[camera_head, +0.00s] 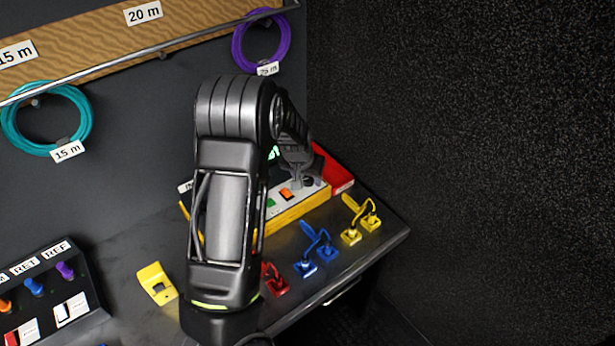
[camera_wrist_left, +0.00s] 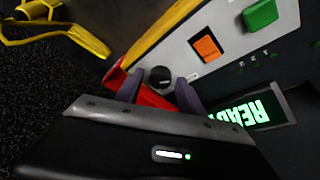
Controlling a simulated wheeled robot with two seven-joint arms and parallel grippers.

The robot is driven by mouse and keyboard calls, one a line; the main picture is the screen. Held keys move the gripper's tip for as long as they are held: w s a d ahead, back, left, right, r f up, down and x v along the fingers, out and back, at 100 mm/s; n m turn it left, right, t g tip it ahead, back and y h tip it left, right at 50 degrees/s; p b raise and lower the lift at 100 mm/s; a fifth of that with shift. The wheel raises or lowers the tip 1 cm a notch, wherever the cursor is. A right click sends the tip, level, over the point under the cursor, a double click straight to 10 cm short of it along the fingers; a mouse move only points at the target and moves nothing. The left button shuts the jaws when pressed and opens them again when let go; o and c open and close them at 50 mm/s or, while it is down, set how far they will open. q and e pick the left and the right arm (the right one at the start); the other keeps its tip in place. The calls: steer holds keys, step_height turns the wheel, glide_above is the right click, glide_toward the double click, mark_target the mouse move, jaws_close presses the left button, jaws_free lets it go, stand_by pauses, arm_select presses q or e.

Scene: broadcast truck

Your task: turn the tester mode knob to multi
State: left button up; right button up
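The tester (camera_head: 285,215) is a pale-topped box with a yellow edge on the dark bench, partly hidden behind my left arm. In the left wrist view, its black mode knob (camera_wrist_left: 160,76) has a light mark, beside an orange button (camera_wrist_left: 207,48), a green button (camera_wrist_left: 260,14) and a lit green display reading READY (camera_wrist_left: 250,108). My left gripper (camera_head: 297,182) is over the tester's far right part. Its two fingers are apart, with the knob appearing between their tips; I cannot tell whether they touch it. The knob's labels are not readable. My right gripper is not in view.
Red (camera_head: 273,280), blue (camera_head: 318,250) and yellow (camera_head: 360,222) cable connectors line the bench front. A yellow clip-like piece (camera_head: 157,283) lies left of my arm. A switch panel (camera_head: 45,295) is at lower left. Coiled cables hang on the back wall; a dark wall stands right.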

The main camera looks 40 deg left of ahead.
arm_select(q)
jaws_close()
stand_by(0.4)
